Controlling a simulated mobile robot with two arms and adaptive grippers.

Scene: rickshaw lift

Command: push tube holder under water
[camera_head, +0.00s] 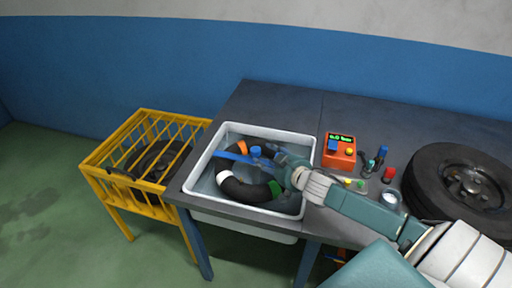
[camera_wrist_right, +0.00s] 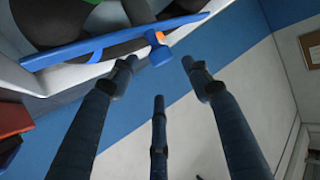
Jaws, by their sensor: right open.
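The blue tube holder (camera_head: 236,157) is a flat bar with a round blue knob (camera_head: 256,151). It lies across the black tube (camera_head: 246,191), which has orange, white and green bands and sits in the water of the white basin (camera_head: 213,140). My right gripper (camera_head: 274,154) is over the back right part of the basin, close to the holder's right end. In the right wrist view the holder (camera_wrist_right: 100,45) crosses the top left, and my right gripper's fingers (camera_wrist_right: 162,78) are spread and empty, apart from the knob (camera_wrist_right: 160,56). My left gripper is not in view.
The basin is set in a dark table (camera_head: 262,102). An orange box with a display (camera_head: 339,155), small bottles (camera_head: 379,157) and a wheel (camera_head: 462,184) stand right of it. A yellow rack (camera_head: 130,185) holding a tire stands left. The table's back left is clear.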

